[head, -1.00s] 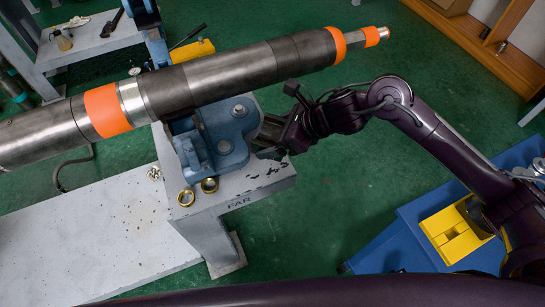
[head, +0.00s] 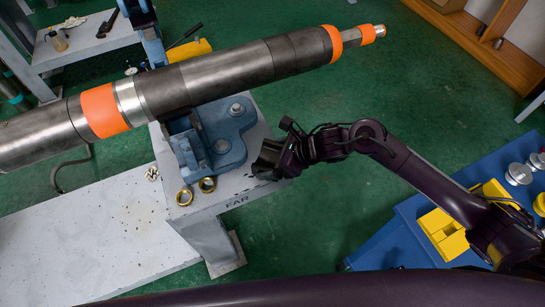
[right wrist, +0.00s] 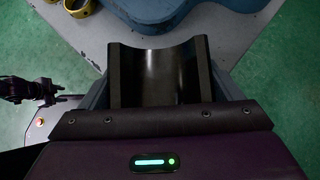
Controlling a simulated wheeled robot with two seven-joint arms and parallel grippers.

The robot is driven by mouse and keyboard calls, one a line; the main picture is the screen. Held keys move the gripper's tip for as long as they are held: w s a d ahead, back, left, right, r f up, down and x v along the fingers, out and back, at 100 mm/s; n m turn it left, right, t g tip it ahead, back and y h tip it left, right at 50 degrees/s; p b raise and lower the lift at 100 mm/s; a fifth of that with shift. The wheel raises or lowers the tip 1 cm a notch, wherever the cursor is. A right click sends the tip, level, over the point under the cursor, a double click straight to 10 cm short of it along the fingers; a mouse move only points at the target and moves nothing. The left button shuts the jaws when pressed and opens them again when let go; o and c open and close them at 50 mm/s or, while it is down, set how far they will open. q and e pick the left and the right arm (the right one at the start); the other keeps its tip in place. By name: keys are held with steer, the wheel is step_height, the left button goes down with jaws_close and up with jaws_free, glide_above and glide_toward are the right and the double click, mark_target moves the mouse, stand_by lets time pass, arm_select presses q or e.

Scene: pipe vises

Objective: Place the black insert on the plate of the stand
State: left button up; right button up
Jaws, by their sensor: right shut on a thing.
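The black insert (right wrist: 160,75), a block with a curved hollow, sits between the fingers of my right gripper (right wrist: 162,92) in the right wrist view. In the head view my right gripper (head: 268,163) is over the right edge of the white stand's plate (head: 248,182), beside the blue vise (head: 226,135). The gripper is shut on the insert, which shows there only as a dark shape. Whether the insert touches the plate cannot be told.
A long steel pipe (head: 205,75) with orange bands lies across the vise. Two brass rings (head: 185,196) sit at the plate's front left. A blue table (head: 390,245) with yellow blocks (head: 443,233) stands at the lower right. Green floor lies between.

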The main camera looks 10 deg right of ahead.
steer(key=shift+f, duration=0.2)
steer(key=o, duration=0.9)
steer(key=shift+r, duration=0.1)
steer(key=shift+r, duration=0.2)
steer(key=shift+d+r, duration=0.15)
steer(key=shift+d, duration=0.15)
steer(key=v, duration=1.1)
steer(key=shift+s+r, duration=0.15)
steer(key=shift+s, duration=0.05)
